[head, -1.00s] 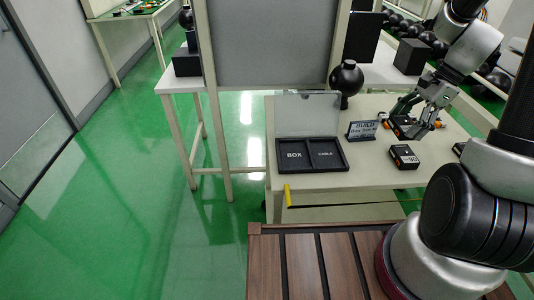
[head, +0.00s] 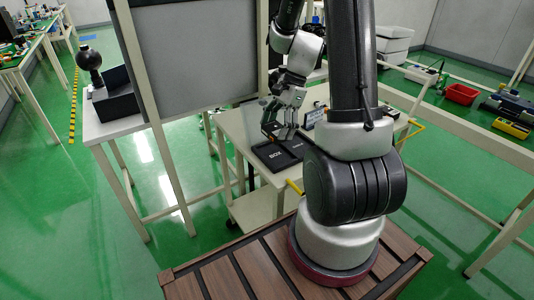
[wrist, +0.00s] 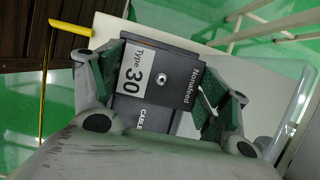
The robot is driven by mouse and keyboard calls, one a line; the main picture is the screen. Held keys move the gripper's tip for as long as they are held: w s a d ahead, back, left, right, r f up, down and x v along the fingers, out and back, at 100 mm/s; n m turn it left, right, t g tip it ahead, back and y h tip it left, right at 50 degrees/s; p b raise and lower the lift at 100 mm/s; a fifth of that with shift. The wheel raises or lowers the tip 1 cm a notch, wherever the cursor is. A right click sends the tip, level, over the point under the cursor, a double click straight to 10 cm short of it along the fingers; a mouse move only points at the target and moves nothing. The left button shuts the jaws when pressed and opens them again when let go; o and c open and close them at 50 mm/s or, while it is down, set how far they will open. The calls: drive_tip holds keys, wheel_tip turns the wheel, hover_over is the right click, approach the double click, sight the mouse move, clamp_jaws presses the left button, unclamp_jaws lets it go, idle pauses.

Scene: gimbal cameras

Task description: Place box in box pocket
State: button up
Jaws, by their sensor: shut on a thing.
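In the head view my gripper (head: 279,133) is above the back of the black two-pocket tray (head: 283,164). The "BOX" pocket (head: 275,155) shows in front of the gripper. In the wrist view the "CABLE" pocket (wrist: 140,117) shows past the box, which hides much of the tray. I cannot tell the gap between box and tray.
The tray stands on a pale table (head: 257,195). Its clear lid (wrist: 258,95) appears to stand raised in the wrist view. A sign (head: 314,115) stands right of the gripper. A grey panel (head: 195,45) rises left of the table. A yellow handle (wrist: 70,26) juts at the table's edge.

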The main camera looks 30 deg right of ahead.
wheel_tip(320, 180, down, 7)
drive_tip(key=shift+d+f, duration=0.1)
drive_tip(key=shift+f, duration=0.1)
idle(0.3)
drive_tip(key=o, duration=1.1)
drive_tip(key=shift+f, duration=0.15)
drive_tip(key=v, duration=1.2)
wheel_tip(320, 180, up, 12)
drive_tip(key=n+t+h, duration=0.2)
drive_tip(key=n, duration=0.7)
hover_over(273, 156)
drive_tip(key=s, duration=0.7)
drive_tip(key=s+a+r+n+t+h, duration=0.1)
drive_tip(key=s+r+n+t+h, duration=0.1)
drive_tip(key=s+r+n, duration=0.3)
drive_tip(key=s+n, duration=0.3)
drive_tip(key=s, duration=0.1)
drive_tip(key=shift+s+a+n+t, duration=0.2)
drive_tip(key=shift+a+n+t, duration=0.1)
